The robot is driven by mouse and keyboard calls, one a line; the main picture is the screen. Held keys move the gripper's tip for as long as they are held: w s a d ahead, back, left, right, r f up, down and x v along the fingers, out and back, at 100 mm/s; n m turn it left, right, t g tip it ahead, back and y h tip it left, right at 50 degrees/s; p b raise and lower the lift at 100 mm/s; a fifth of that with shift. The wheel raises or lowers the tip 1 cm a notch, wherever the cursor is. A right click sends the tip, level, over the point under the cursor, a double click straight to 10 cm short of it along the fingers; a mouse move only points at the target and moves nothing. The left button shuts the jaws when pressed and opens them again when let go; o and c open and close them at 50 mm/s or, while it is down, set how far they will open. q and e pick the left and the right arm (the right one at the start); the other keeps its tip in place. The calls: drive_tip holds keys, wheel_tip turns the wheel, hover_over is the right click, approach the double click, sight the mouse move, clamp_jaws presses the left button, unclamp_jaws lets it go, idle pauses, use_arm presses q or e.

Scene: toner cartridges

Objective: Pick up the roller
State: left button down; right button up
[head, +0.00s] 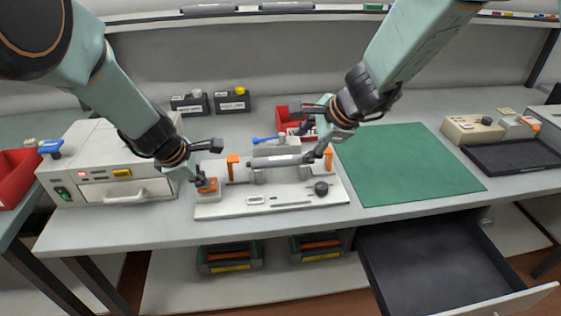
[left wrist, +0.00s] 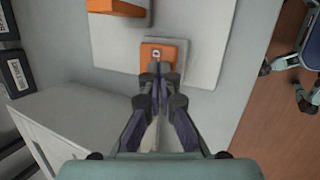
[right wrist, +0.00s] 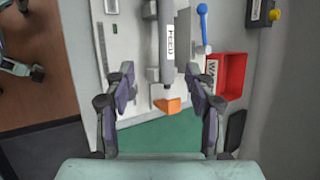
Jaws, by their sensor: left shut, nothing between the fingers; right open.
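The roller, a grey cylinder (head: 275,160) with a white label, lies sideways on supports of the pale fixture plate (head: 240,209). It also shows in the right wrist view (right wrist: 167,60). Orange clamps stand near its left end (head: 233,162) and right end (head: 328,157). My right gripper (head: 306,132) is open and empty near the roller's right end; in the right wrist view its fingers (right wrist: 160,72) are spread either side of the roller's line. My left gripper (head: 206,178) is shut and empty, over or beside an orange block (left wrist: 165,48) at the plate's left edge; contact is unclear.
A red bin (head: 287,116) and a blue-handled tool (head: 265,140) are behind the roller. A green mat (head: 410,165) gives free room to the right. A white machine (head: 85,165) stands left. An open drawer (head: 430,270) juts out below the bench front.

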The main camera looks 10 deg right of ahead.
sight(283, 159)
drive_tip(key=shift+n, duration=0.5)
drive_tip(key=shift+w+d+x, duration=0.1)
drive_tip(key=shift+w+x, duration=0.1)
drive_tip(key=shift+x, duration=1.8)
drive_tip(key=shift+w+d+x, duration=0.15)
drive_tip(key=shift+x, duration=1.9)
drive_tip(key=shift+w+d+x, duration=0.1)
drive_tip(key=shift+w+x, duration=0.1)
drive_tip(key=shift+x, duration=1.8)
drive_tip(key=shift+r, duration=0.15)
clamp_jaws()
